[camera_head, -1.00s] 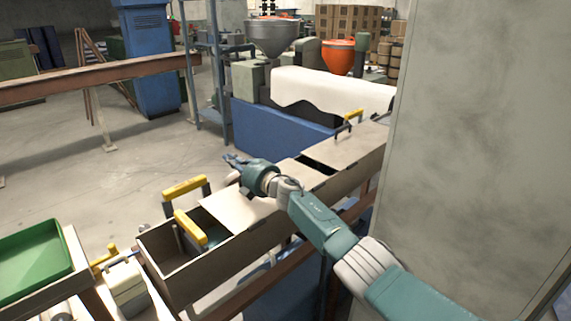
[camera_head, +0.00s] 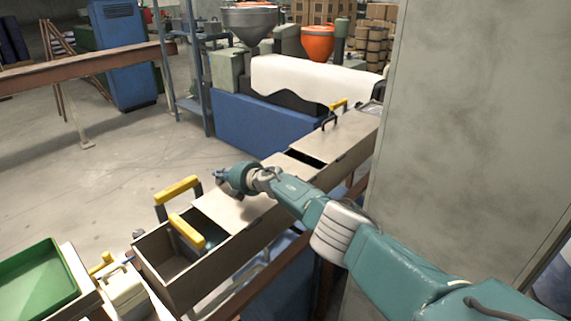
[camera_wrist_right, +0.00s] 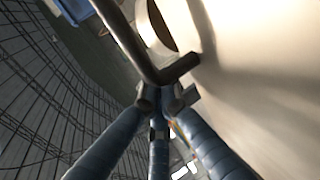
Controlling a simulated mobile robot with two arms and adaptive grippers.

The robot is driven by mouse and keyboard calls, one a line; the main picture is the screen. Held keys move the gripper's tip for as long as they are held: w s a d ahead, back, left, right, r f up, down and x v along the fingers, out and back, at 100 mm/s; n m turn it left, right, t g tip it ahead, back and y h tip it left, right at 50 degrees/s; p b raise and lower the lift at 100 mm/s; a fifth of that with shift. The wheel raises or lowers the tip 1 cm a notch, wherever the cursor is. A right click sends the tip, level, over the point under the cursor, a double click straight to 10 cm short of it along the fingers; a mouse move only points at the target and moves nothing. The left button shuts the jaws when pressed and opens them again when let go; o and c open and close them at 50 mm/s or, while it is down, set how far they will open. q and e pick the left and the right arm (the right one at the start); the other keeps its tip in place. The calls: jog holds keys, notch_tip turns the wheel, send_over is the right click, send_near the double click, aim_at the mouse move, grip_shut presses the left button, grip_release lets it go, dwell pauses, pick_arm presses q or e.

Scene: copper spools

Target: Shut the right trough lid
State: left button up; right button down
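A long beige trough (camera_head: 200,281) runs from the front left to the back right, with flat lid panels on top. A near panel (camera_head: 246,206) lies beside an open front section; a far panel (camera_head: 340,137) lies beyond a dark gap (camera_head: 305,158). Yellow-topped handles stand at the near end (camera_head: 177,190) and on the far panel (camera_head: 338,106). I cannot tell which panel is the right lid. My right gripper (camera_head: 219,176) is above the near panel, close to the near handle's dark leg. In the wrist view its fingers (camera_wrist_right: 160,95) are drawn together beside a bent dark bar (camera_wrist_right: 143,68).
A green tray (camera_head: 40,285) and a small pale box (camera_head: 123,287) stand at the front left. A grey column (camera_head: 470,130) blocks the right side. A blue machine base (camera_head: 255,125) stands behind the trough. The floor at left is open.

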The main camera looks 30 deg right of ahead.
jog(key=shift+w+a+f, duration=0.1)
jog(key=shift+w+f, duration=0.05)
jog(key=shift+f, duration=0.35)
jog(key=shift+f+g, duration=0.1)
jog(key=shift+g, duration=0.2)
